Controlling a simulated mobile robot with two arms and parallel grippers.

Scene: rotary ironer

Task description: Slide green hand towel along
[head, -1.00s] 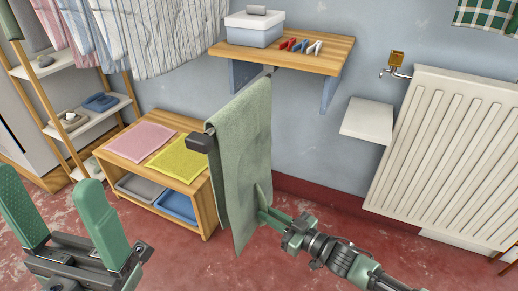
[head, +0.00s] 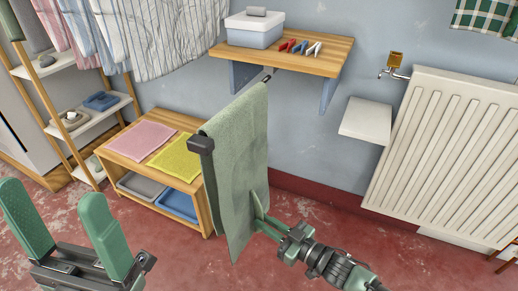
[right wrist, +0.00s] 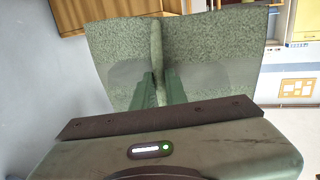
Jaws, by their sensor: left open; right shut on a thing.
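The green hand towel (head: 238,150) hangs over a dark rail (head: 201,144) in the middle of the head view. The rail's near end cap and a little of its far end show; the towel covers the rest. My right gripper (head: 258,207) is shut on the towel's lower right part. In the right wrist view the towel (right wrist: 205,50) is pinched into an upright fold between the fingers of my right gripper (right wrist: 158,75). My left gripper (head: 65,225) is open and empty at the lower left, apart from the towel.
A wooden bench (head: 205,200) with a pink cloth (head: 140,142), a yellow cloth (head: 177,156) and trays stands behind the towel. A wall shelf (head: 320,58) holds a box and pegs. A radiator (head: 450,150) is at right. The red floor in front is clear.

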